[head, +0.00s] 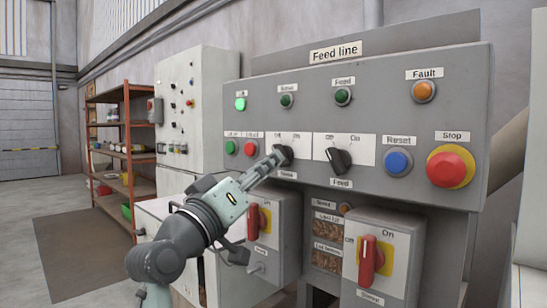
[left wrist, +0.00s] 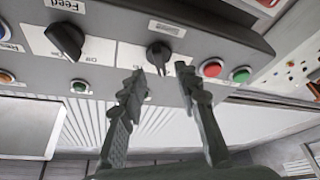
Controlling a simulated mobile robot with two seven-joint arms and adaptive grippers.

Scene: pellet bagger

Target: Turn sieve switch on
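The sieve switch (head: 287,155) is a black rotary knob on a white Off/On plate of the grey Feed line panel, left of the similar feed switch (head: 339,160). My left gripper (head: 277,156) reaches it from the lower left and partly covers it. In the left wrist view, which is turned over, the sieve switch (left wrist: 159,54) lies at the fingertips, between the two spread fingers of the left gripper (left wrist: 160,72). The gripper is open; I cannot tell if a finger touches the knob. The knob's exact setting is hard to read. My right gripper is out of view.
Green and red buttons (head: 250,148) sit just left of the sieve switch. A blue reset button (head: 398,161) and red stop button (head: 451,167) are to the right. Below, boxes with red handles (head: 367,260) jut out. A shelf rack (head: 128,150) stands behind left.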

